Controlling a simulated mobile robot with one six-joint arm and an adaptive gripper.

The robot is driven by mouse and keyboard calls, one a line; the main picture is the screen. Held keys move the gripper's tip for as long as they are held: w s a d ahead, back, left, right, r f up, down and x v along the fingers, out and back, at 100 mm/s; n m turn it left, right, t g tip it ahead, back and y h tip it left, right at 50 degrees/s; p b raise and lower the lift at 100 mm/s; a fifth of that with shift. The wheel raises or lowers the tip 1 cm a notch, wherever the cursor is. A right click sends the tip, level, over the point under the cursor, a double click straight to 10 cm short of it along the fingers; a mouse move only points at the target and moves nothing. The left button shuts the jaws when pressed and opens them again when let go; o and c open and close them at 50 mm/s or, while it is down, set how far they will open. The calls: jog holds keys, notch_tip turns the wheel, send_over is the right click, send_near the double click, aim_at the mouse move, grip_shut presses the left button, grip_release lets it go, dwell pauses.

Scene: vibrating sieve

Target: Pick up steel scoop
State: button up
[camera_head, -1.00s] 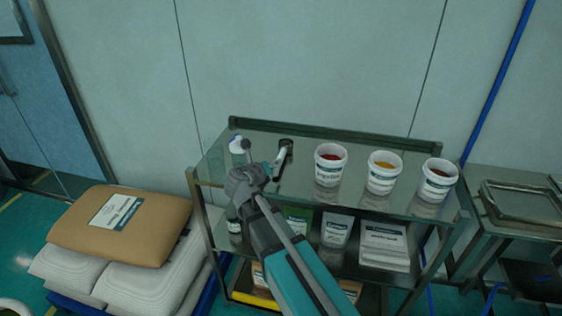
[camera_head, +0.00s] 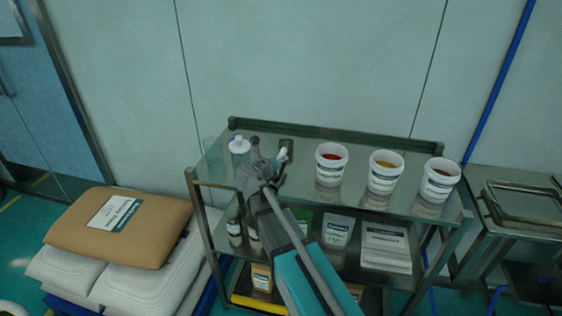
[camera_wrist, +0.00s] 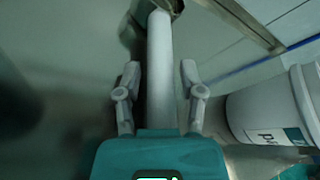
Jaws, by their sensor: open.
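The steel scoop lies on the top shelf of the metal rack, left of the tubs; in the wrist view its pale handle (camera_wrist: 160,70) runs lengthwise and its metal bowl (camera_wrist: 165,8) is at the top edge. In the head view the scoop (camera_head: 284,154) is partly hidden by my arm. My gripper (camera_wrist: 160,75) is open, with one finger on each side of the handle and a gap visible on both sides.
Tubs with red (camera_head: 330,163), orange (camera_head: 384,172) and dark (camera_head: 438,180) contents stand to the right. A raised rim (camera_head: 340,134) runs along the shelf's back. One white tub (camera_wrist: 275,105) is close on the wrist view's right.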

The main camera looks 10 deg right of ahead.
dwell(0.4)
grip_shut()
jog(key=shift+r, duration=0.2)
